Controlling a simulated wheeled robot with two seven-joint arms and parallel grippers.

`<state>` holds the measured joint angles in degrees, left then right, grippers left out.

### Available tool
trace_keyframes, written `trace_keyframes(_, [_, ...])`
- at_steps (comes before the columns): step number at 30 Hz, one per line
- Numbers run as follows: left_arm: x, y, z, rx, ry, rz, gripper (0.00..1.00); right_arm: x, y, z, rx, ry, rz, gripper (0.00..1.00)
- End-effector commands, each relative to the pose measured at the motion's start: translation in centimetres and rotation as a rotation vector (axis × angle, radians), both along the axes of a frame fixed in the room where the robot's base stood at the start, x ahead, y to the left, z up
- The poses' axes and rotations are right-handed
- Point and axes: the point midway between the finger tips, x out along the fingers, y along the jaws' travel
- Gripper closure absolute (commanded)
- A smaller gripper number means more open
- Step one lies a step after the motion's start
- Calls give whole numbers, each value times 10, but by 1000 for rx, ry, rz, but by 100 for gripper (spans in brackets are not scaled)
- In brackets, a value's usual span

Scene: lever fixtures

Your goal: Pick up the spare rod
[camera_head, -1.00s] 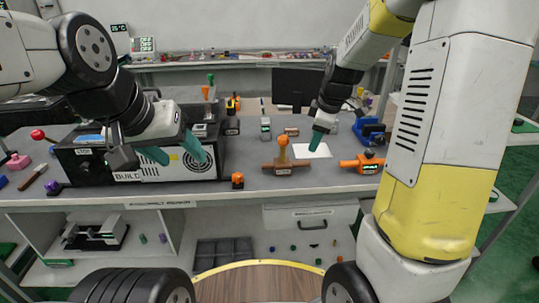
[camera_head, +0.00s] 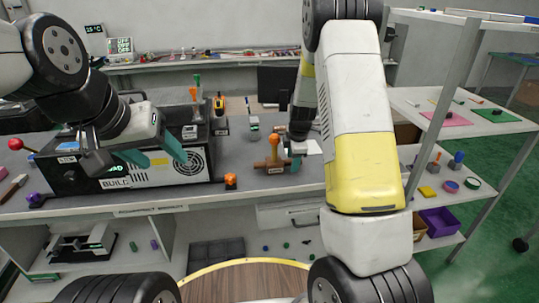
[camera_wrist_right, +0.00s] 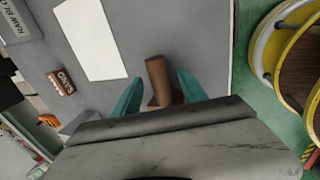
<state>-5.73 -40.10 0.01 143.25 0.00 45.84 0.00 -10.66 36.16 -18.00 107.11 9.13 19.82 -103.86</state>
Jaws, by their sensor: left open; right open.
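A brown rod-like piece (camera_head: 265,164) lies crosswise on the grey bench, with an upright orange knobbed handle (camera_head: 273,146) at it. I cannot tell whether they are one object. In the right wrist view, a brown cylinder (camera_wrist_right: 157,72), seemingly this piece's right end, shows between the fingers. My right gripper (camera_head: 296,160) is at that end, open; its teal fingers (camera_wrist_right: 155,88) stand on either side of the cylinder with gaps. The lower part is hidden by the gripper body. My left gripper (camera_head: 168,153) is open and empty in front of the black-and-white box.
The box labelled BUILD (camera_head: 128,172) fills the bench's left. A small orange piece (camera_head: 231,181) sits near the front edge. A white sheet (camera_wrist_right: 92,38) and a labelled brown block (camera_wrist_right: 60,83) lie near the right gripper. A shelf rack (camera_head: 440,125) stands right.

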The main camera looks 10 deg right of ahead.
Motion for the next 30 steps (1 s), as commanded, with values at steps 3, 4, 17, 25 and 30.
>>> trace_keyframes(3, [0,0,0,0,0,0,41,2,0,-3,0,-2,-1,50])
trace_keyframes(4, [0,0,0,0,0,0,41,2,0,-3,0,-2,-1,50])
trace_keyframes(17, [0,0,0,0,0,0,41,1,0,-3,1,-1,-1,100])
trace_keyframes(25, [0,0,0,0,0,0,41,1,0,-2,1,-2,-1,100])
trace_keyframes(30, [0,0,0,0,0,0,41,2,0,3,1,-3,0,100])
